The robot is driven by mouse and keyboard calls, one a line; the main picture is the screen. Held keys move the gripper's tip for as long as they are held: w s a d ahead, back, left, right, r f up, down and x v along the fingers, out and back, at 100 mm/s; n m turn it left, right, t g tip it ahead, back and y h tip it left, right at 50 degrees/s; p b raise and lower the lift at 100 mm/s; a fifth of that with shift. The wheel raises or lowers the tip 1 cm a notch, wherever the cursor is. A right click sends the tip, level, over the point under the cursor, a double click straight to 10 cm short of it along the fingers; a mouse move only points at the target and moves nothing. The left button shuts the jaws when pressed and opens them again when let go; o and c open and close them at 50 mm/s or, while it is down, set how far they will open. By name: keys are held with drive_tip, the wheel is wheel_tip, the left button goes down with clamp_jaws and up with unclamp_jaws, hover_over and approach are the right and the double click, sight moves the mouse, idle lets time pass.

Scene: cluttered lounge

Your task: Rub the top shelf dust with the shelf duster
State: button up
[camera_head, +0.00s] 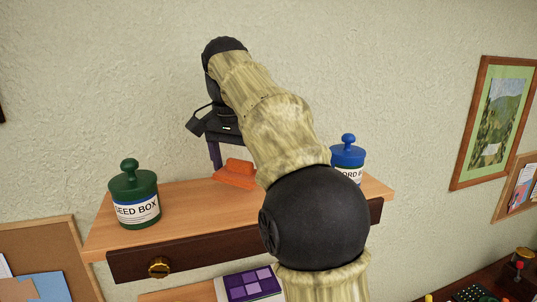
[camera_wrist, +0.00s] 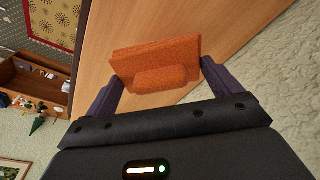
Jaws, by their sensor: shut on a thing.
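The orange shelf duster (camera_head: 236,180), a flat pad with a raised handle block, is at the wooden top shelf (camera_head: 195,210), near its back middle. I cannot tell whether its pad touches the board. My gripper (camera_head: 226,166) comes down from above and is shut on the duster. In the wrist view the duster (camera_wrist: 155,60) lies between the two dark purple fingers of my gripper (camera_wrist: 160,76), with bare board (camera_wrist: 225,25) around it. I cannot make out dust on the visible board. My arm hides the shelf's right middle part.
A green lidded jar labelled "SEED BOX" (camera_head: 135,195) stands at the shelf's left. A blue lidded jar (camera_head: 347,157), partly hidden by my arm, stands at its right. The textured wall (camera_head: 130,80) is close behind. A dark drawer front with a brass knob (camera_head: 159,267) lies below.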

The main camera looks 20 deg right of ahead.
drive_tip(key=shift+w+r, duration=0.15)
drive_tip(key=shift+r, duration=0.85)
drive_tip(key=shift+w+r, duration=0.1)
drive_tip(key=shift+r, duration=0.9)
drive_tip(key=shift+w, duration=0.1)
drive_tip(key=shift+a, duration=0.1)
drive_tip(key=shift+s+r, duration=0.1)
drive_tip(key=shift+s, duration=0.2)
drive_tip(key=shift+w+d, duration=0.2)
drive_tip(key=shift+w, duration=0.05)
